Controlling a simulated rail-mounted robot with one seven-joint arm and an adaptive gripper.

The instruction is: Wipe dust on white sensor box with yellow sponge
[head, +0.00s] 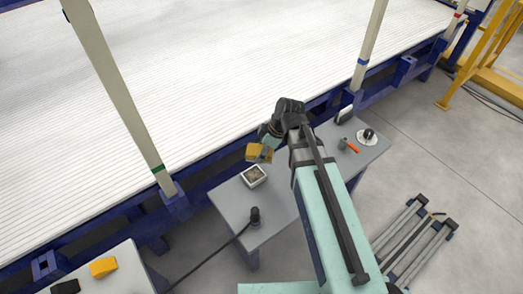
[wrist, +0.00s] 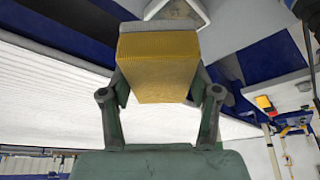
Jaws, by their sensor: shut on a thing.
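My gripper (head: 268,147) is shut on a yellow sponge (head: 256,153) with a grey layer. In the wrist view the sponge (wrist: 155,70) sits between the two fingers, its grey side facing away from the palm. The white sensor box (head: 254,176) stands on a grey table, with a brownish dusty patch on its top. The sponge is just beyond the box in the head view and looks apart from it. In the wrist view part of the box (wrist: 178,10) shows behind the sponge's far end, and its dusty top is mostly hidden.
The grey table (head: 232,202) also bears a black cabled device (head: 255,216). At lower left lie a yellow block (head: 103,267) and a black one (head: 66,287). A rack post (head: 120,85) stands left.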

